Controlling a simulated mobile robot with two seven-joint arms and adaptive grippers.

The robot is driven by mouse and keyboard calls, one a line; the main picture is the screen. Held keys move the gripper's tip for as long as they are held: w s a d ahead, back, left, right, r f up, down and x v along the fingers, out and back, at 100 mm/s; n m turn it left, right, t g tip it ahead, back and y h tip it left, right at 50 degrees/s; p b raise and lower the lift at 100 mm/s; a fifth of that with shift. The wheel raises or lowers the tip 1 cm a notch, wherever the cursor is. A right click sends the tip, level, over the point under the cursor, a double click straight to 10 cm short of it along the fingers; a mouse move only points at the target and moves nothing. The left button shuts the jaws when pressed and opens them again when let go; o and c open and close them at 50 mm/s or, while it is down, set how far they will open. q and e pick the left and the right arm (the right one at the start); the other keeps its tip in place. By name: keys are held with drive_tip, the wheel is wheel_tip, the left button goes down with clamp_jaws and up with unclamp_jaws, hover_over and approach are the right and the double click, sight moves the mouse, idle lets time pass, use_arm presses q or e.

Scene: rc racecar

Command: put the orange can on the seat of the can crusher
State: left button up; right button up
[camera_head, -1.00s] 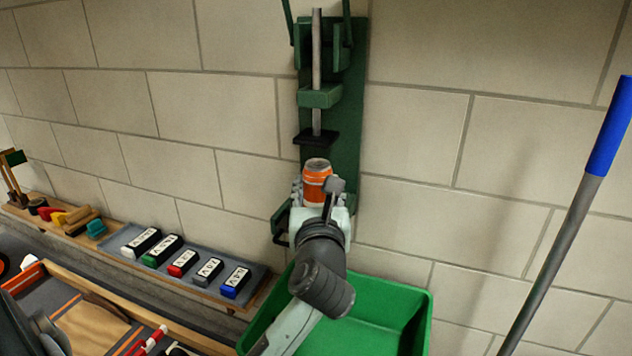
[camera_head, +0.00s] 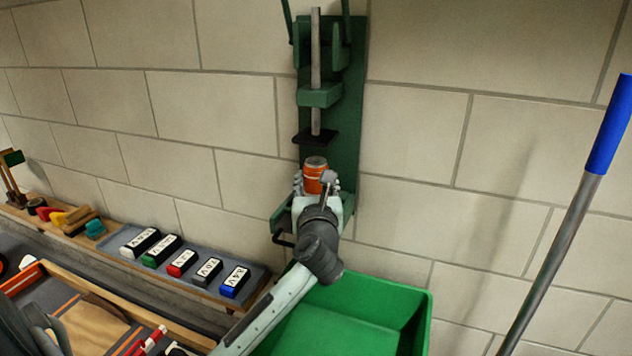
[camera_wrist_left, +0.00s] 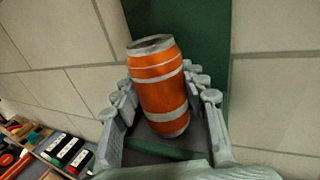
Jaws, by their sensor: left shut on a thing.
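The orange can (camera_head: 314,172) with silver bands is in my left gripper (camera_head: 316,186), in front of the green wall-mounted can crusher (camera_head: 345,130). The can stands close to upright below the crusher's black press plate (camera_head: 316,137). In the left wrist view the can (camera_wrist_left: 160,85) leans slightly between the two grey fingers of the gripper (camera_wrist_left: 163,110), which is shut on it. A green seat surface (camera_wrist_left: 165,150) shows below the can there. I cannot tell whether the can's bottom touches it. My right gripper is not in view.
A green bin (camera_head: 385,310) is below the crusher. A blue-handled pole (camera_head: 608,130) stands at the right. The brick wall is behind.

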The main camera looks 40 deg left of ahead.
sight(317, 192)
use_arm(q)
drive_tip(key=shift+f, duration=0.15)
drive_tip(key=o, duration=0.8)
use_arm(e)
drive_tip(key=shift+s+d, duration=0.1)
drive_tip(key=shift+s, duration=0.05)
use_arm(q)
drive_tip(key=shift+r, duration=0.25)
drive_tip(key=v, duration=0.4)
drive_tip(key=shift+s+d+f, duration=0.1)
drive_tip(key=shift+f, duration=0.15)
drive_tip(key=v, duration=0.6)
drive_tip(key=shift+s+b, duration=0.15)
drive_tip(key=shift+b, duration=0.15)
drive_tip(key=shift+v, duration=0.75)
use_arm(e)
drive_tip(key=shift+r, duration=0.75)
use_arm(q)
drive_tip(key=shift+r, duration=0.1)
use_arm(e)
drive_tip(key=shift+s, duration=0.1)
